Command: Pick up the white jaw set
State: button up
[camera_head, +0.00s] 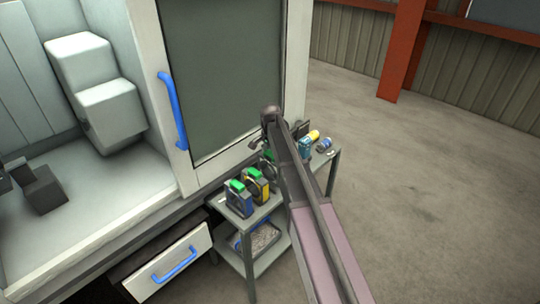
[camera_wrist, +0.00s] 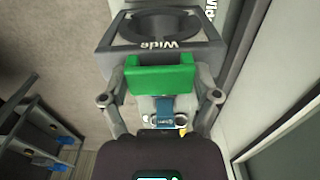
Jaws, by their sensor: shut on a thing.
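My gripper shows in the wrist view (camera_wrist: 160,68), its two fingers shut on the green block of a jaw set (camera_wrist: 160,78). Pale grey-white surface shows below the green block, and a dark grey frame with a round opening and the word "Wide" lies above it. In the head view my arm covers most of this spot, and part of a jaw set with a green top (camera_head: 268,156) shows just left of the arm. My gripper's fingertips are hidden there. A blue jaw set (camera_head: 238,201) and a yellow jaw set (camera_head: 257,187), both green-topped, stand nearby.
The jaw sets stand on a grey cart (camera_head: 243,228) with a tray (camera_head: 262,240) below. A teal and yellow tool (camera_head: 307,143) and a blue item (camera_head: 325,145) lie right of my arm. The machine door with a blue handle (camera_head: 172,110) is close behind; the floor at right is clear.

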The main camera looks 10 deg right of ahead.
jog(key=shift+r+p, duration=2.8)
jog(key=shift+r, duration=0.5)
jog(key=shift+r+p, duration=2.35)
jog(key=shift+p, duration=0.15)
jog(key=shift+f, duration=0.1)
jog(key=shift+f+b, duration=0.8)
jog(key=shift+b, duration=0.1)
jog(key=shift+r, duration=0.1)
